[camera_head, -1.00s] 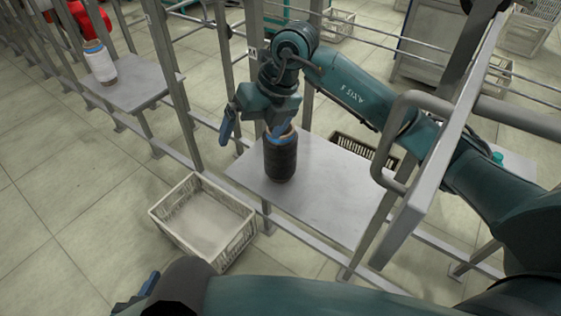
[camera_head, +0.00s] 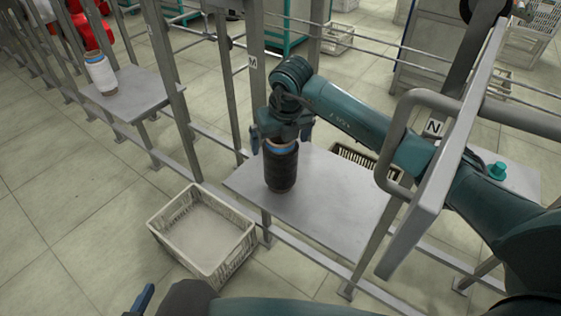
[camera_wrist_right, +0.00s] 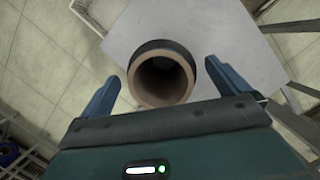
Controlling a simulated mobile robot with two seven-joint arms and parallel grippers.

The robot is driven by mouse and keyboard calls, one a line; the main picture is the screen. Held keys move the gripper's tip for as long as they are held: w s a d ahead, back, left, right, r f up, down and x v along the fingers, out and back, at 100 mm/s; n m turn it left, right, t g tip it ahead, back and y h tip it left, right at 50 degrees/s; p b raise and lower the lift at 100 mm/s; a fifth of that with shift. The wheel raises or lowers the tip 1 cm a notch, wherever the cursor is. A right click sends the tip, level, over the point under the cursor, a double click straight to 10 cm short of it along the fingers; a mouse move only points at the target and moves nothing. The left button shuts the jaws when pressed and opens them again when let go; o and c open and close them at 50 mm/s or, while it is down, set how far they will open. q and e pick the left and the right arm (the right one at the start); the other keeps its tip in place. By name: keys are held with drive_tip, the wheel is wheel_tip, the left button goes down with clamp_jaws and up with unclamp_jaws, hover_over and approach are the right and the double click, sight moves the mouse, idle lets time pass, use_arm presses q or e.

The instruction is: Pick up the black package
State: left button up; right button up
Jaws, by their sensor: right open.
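The black package (camera_head: 281,168) is a dark bobbin with a blue band near its top. It stands upright on the grey table (camera_head: 330,205), near its left edge. In the right wrist view I look down on the package (camera_wrist_right: 160,78), with its open brown core facing me. My right gripper (camera_head: 283,132) is open directly above the package, its blue fingers (camera_wrist_right: 168,85) on either side of the bobbin's top and apart from it. My left gripper (camera_head: 143,298) shows only as a blue fingertip at the bottom edge; its jaws are mostly hidden.
An empty cream crate (camera_head: 190,225) sits on the floor left of the table. A white bobbin (camera_head: 101,73) stands on another table (camera_head: 125,95) at the upper left. Metal frame posts (camera_head: 256,75) rise near the right arm, and a dark crate (camera_head: 352,157) is behind the table.

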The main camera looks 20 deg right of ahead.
drive_tip(key=shift+x, duration=1.6)
drive_tip(key=shift+c, duration=0.2)
drive_tip(key=c, duration=1.1)
